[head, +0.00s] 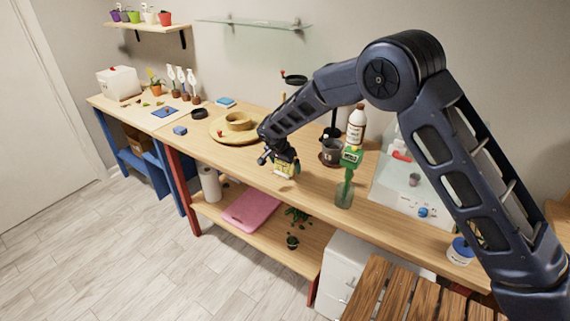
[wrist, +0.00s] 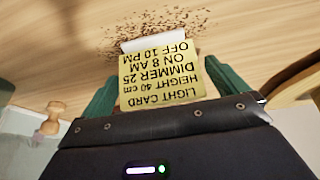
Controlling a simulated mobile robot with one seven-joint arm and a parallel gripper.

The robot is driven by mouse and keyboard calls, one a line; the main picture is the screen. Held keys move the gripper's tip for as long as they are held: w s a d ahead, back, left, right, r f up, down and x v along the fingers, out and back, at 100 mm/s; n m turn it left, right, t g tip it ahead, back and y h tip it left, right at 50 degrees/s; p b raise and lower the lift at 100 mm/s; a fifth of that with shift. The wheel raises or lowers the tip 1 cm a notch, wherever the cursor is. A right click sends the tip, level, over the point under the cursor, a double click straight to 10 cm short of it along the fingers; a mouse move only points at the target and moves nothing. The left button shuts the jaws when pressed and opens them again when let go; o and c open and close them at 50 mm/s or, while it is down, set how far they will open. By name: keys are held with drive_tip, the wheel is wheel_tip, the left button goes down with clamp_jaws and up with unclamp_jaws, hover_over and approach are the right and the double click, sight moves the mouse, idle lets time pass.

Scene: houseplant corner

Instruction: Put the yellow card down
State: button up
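The yellow card (wrist: 160,80) reads "LIGHT CARD, HEIGHT 40 cm, DIMMER 25, ON 8 AM, OFF 10 PM", upside down in the wrist view. A white strip (wrist: 158,44) runs along its far edge. My gripper (wrist: 160,88) has its green fingers against the card's left and right edges and is shut on it. In the head view my gripper (head: 280,158) is over the front part of the wooden bench (head: 318,200), with the card (head: 285,171) below it. Whether the card touches the bench I cannot tell.
Dark crumbs (wrist: 190,22) lie on the wood beyond the card. A round tray (head: 216,137) with a yellow ring stands left of my gripper. A dark pot (head: 332,148), a white bottle (head: 356,127) and a green-topped sprayer (head: 347,180) stand to its right.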

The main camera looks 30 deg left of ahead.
drive_tip(key=shift+r, duration=0.1)
drive_tip(key=v, duration=1.2)
drive_tip(key=shift+w+r, duration=0.1)
drive_tip(key=shift+r, duration=0.05)
